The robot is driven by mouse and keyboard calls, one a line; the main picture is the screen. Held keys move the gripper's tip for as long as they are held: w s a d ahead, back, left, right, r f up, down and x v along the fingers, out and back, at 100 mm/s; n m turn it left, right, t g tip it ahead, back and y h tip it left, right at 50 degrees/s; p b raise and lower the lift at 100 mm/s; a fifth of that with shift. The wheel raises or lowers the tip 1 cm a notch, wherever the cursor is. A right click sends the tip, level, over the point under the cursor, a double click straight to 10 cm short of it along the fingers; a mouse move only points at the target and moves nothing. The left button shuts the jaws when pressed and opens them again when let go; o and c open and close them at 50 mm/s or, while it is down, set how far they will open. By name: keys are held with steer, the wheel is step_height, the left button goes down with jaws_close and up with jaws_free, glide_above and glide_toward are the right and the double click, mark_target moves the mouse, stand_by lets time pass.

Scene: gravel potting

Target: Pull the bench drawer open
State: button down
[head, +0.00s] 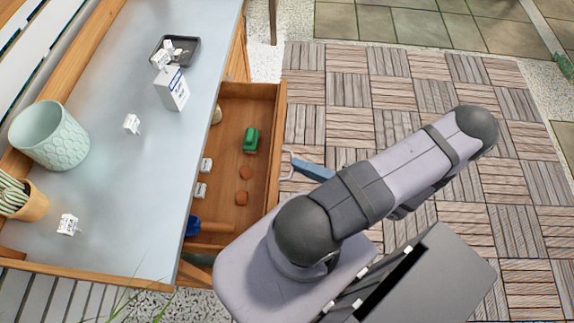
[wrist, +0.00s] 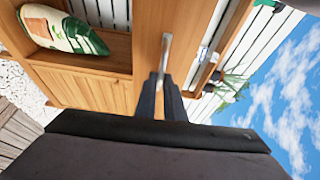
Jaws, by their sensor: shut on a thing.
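The bench drawer (head: 262,120) is pulled well out from under the bench top in the head view, and its inside shows. Its metal handle (head: 286,165) is on the outer front. In the wrist view the handle (wrist: 166,52) is a pale bar on the wooden drawer front (wrist: 147,35). My gripper (wrist: 160,84) is shut on the handle, with its dark fingers around the bar's near end. In the head view my arm hides part of the drawer's near end.
The drawer holds a green object (head: 250,140), small terracotta pieces (head: 242,198), white tags and a blue tool (head: 193,226). On the bench top (head: 120,190) stand a mint pot (head: 50,137), a white carton (head: 171,88) and a dark tray (head: 190,45). Tiled floor (head: 395,95) lies clear to the right.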

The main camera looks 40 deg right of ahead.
steer(key=c, duration=1.8)
jaws_free()
steer(key=shift+c, duration=0.2)
steer(key=s+d+r+p, duration=0.2)
steer(key=s+r+p, duration=0.2)
steer(key=r, duration=0.3)
steer(key=shift+s+p, duration=0.3)
steer(key=shift+p, duration=0.3)
steer(key=shift+r, duration=0.1)
